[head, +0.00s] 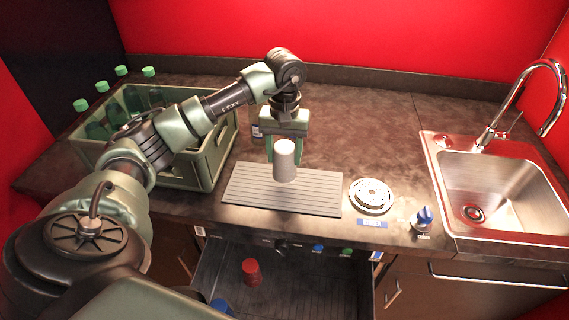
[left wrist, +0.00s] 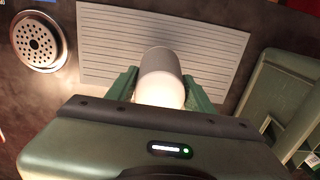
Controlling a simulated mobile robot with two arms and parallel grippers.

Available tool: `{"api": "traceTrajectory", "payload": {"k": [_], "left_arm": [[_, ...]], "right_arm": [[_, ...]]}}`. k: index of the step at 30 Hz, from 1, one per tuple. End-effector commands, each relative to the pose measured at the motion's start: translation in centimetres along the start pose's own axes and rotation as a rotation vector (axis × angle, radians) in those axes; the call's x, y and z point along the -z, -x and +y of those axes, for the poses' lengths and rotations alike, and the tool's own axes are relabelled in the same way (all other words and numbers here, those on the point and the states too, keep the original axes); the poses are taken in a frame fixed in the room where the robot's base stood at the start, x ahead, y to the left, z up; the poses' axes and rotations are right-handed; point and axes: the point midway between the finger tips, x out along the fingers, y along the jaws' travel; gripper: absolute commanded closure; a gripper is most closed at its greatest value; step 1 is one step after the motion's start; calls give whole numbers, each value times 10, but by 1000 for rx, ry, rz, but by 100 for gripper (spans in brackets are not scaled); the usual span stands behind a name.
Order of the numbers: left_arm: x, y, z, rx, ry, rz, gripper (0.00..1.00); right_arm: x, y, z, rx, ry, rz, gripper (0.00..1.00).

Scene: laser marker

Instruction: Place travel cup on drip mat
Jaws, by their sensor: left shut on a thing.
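The travel cup (head: 286,162) is a pale grey-white cylinder, upright in the head view. My left gripper (head: 284,150) is shut on it, with green fingers on both sides; the left wrist view also shows the cup (left wrist: 160,78) between the fingers (left wrist: 160,92). The drip mat (head: 244,194) is a flat grey ribbed rectangle on the counter. The cup is over the mat's back middle part in the head view; I cannot tell whether its base touches. The mat also shows beyond the cup in the left wrist view (left wrist: 110,48). My right gripper is not in view.
A green crate (head: 208,168) with several green-capped bottles stands left of the mat. A round metal drain (head: 372,194) and a blue-topped knob (head: 423,217) are to the right, then a sink (head: 500,180). An open drawer below holds a red cup (head: 251,271).

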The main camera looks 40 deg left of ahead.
Motion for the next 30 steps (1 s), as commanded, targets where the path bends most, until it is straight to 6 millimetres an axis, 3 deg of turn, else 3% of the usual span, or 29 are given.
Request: {"api": "traceTrajectory", "payload": {"k": [5,12,24,25,27,30], "left_arm": [[0,-11,0,0,1,0,94],[-1,-42,0,0,0,-2,94],[0,-50,0,0,-1,2,94],[0,-49,0,0,-1,1,40],[0,-48,0,0,-1,1,26],[0,-48,0,0,-1,1,26]], "right_arm": [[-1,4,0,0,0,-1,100],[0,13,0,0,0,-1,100],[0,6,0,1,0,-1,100],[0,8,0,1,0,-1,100],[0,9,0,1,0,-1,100],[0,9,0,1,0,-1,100]]}}
